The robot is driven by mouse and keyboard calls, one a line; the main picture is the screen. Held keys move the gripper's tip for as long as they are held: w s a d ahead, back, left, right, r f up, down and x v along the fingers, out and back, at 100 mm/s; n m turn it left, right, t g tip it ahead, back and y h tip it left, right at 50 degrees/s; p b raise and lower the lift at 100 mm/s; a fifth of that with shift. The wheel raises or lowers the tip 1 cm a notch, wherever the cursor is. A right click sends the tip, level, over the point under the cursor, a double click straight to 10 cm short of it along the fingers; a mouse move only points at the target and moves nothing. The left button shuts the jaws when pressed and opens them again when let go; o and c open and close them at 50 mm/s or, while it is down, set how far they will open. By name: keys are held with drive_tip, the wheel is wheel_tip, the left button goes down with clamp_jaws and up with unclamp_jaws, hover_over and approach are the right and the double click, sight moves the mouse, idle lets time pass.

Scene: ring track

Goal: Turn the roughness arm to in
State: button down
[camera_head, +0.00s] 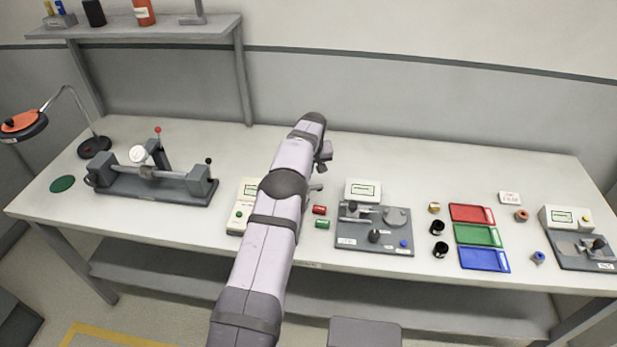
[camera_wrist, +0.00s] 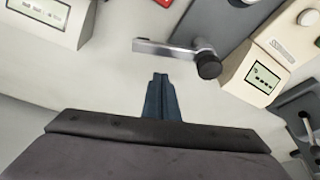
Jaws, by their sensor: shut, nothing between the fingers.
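What looks like the roughness arm is a silver lever (camera_wrist: 165,47) with a black knob (camera_wrist: 208,66) at its right part, in the upper middle of the wrist view. It sits by a dark grey plate (camera_wrist: 222,22) beside a cream box with a small screen (camera_wrist: 262,80). In the head view my own arm hides most of this device; part of its cream box (camera_head: 240,216) shows to the left. My gripper (camera_wrist: 160,78) is shut and empty, its fingertips apart from the lever in the picture. In the head view my gripper (camera_head: 321,166) hangs beyond the device.
Red (camera_head: 320,210) and green (camera_head: 322,224) blocks lie right of my arm. A dark gauge plate (camera_head: 350,229) with a screen box (camera_head: 363,188) stands further right. A bench fixture (camera_head: 150,185) stands left. The bench behind my gripper is clear.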

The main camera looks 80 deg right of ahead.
drive_tip(key=shift+s+a+p, duration=0.25)
drive_tip(key=shift+a+p, duration=0.1)
drive_tip(key=shift+a, duration=0.3)
drive_tip(key=shift+s+a+p, duration=0.2)
drive_tip(key=shift+a+p, duration=0.15)
drive_tip(key=shift+a, duration=0.3)
drive_tip(key=shift+a, duration=0.15)
